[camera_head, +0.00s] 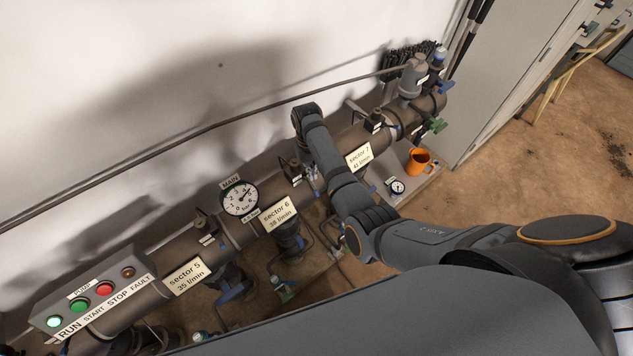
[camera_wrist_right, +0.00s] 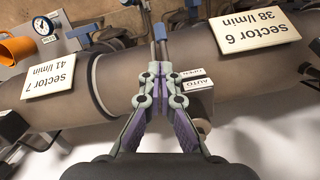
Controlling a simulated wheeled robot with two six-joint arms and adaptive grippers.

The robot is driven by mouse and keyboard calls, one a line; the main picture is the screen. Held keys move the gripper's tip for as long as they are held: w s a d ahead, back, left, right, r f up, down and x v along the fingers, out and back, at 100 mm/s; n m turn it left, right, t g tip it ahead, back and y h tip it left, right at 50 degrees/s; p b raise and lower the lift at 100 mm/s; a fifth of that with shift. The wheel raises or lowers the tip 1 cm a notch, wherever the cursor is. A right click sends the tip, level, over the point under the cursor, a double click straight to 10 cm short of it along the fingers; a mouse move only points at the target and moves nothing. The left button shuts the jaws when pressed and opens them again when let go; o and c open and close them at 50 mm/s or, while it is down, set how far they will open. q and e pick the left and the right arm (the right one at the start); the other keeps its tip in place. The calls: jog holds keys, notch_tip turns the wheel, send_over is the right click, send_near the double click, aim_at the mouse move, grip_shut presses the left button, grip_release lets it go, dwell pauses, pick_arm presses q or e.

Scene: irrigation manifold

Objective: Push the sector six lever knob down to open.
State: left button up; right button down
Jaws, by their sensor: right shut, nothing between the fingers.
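The sector 6 label (camera_head: 278,213) sits on the brown manifold pipe and shows upside down in the right wrist view (camera_wrist_right: 258,28). My right gripper (camera_wrist_right: 160,72) is shut and empty over the pipe beside this box. In the head view it is small and partly hidden by my arm. Thin metal rods (camera_wrist_right: 158,35) rise just beyond its fingertips; I cannot tell whether they touch. Below the sector 6 label is a dark valve body (camera_head: 290,241). I cannot clearly identify the lever knob. My left gripper is not in view.
A pressure gauge (camera_head: 240,198) stands on the pipe left of sector 6. The sector 7 label (camera_head: 358,157) and an orange mug (camera_head: 419,161) are to the right. A pump button box (camera_head: 95,299) is at lower left. The wall is close behind the pipe.

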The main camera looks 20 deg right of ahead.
jog(key=shift+w, duration=0.15)
jog(key=shift+r, duration=0.2)
notch_tip(320, 180, up, 7)
jog(key=shift+w, duration=0.35)
dwell(0.4)
